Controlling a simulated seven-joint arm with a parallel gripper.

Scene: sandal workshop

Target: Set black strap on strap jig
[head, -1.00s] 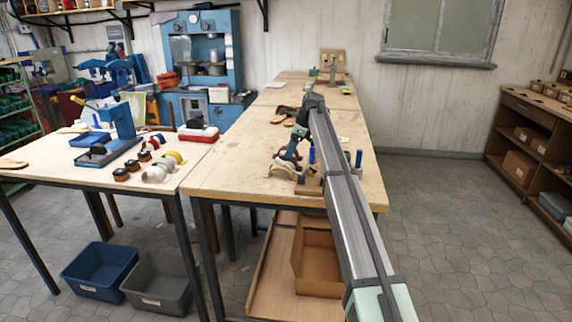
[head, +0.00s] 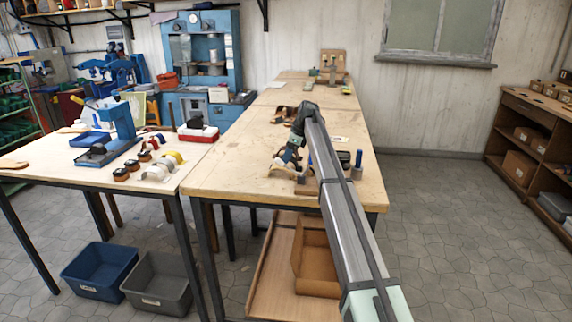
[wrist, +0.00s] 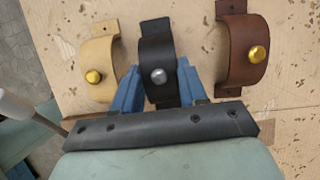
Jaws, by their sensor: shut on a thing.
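The black strap (wrist: 157,52) is a curved band with a silver stud, between a tan strap (wrist: 98,62) and a brown strap (wrist: 246,50) in the wrist view. My gripper (wrist: 160,68) has its two blue fingers closed on the sides of the black strap, near the stud. The strap's far end tab lies close to the wooden surface; I cannot tell whether it touches. In the head view my gripper (head: 287,161) is low over the near part of the long bench and hides much of the straps. I cannot make out the strap jig for sure.
The long wooden bench (head: 237,163) has clear room left of my gripper. Sandals (head: 284,114) lie farther back. A second table (head: 52,155) stands at the left.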

